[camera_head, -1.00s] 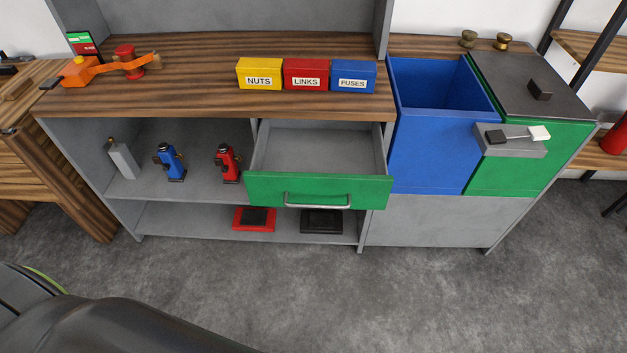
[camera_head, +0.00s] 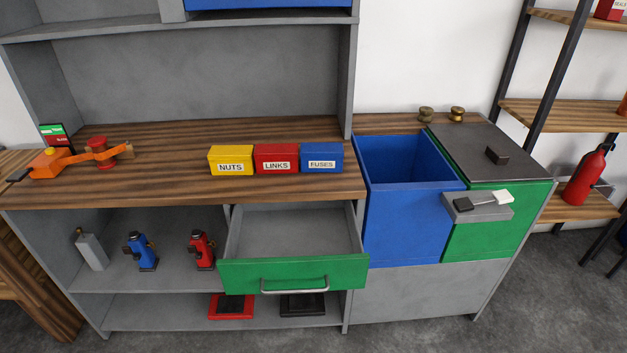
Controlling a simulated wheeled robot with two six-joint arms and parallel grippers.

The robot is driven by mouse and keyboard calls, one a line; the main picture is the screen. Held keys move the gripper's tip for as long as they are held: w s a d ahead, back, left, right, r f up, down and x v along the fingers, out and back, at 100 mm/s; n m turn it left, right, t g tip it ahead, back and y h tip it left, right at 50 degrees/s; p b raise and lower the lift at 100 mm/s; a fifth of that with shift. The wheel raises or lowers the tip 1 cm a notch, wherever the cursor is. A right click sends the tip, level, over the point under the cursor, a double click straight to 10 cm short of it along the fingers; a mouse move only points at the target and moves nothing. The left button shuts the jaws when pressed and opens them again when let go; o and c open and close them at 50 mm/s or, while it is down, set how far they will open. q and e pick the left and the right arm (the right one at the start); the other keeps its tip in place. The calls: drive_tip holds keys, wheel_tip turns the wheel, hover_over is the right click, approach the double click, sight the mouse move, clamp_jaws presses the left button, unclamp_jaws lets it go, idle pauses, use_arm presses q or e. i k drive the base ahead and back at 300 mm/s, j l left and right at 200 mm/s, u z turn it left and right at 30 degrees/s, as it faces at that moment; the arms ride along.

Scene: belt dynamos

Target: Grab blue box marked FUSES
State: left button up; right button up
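The blue box marked FUSES (camera_head: 322,157) sits on the wooden worktop (camera_head: 180,190) near its right end. It is the rightmost of three boxes in a row. The red LINKS box (camera_head: 277,158) is directly to its left, and the yellow NUTS box (camera_head: 231,160) is left of that. The boxes stand upright with their labels facing me. Neither of my grippers shows in the head view, so whether they are open or shut is hidden.
A green-fronted drawer (camera_head: 293,273) stands open below the boxes. An open blue bin (camera_head: 408,220) is to the right, beside a lidded green bin (camera_head: 500,225). An orange device (camera_head: 60,162) sits on the worktop's left. Shelving rises behind. Grey floor shows at lower right.

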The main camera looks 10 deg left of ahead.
sight(315, 157)
drive_tip(key=l+u, duration=0.15)
drive_tip(key=u, duration=0.35)
drive_tip(key=i+l+u, duration=0.25)
drive_tip(key=l, duration=0.45)
drive_tip(key=i+l+u, duration=0.1)
drive_tip(key=l+u, duration=0.2)
drive_tip(key=l, duration=0.4)
drive_tip(key=l+u, duration=0.25)
drive_tip(key=l, duration=0.5)
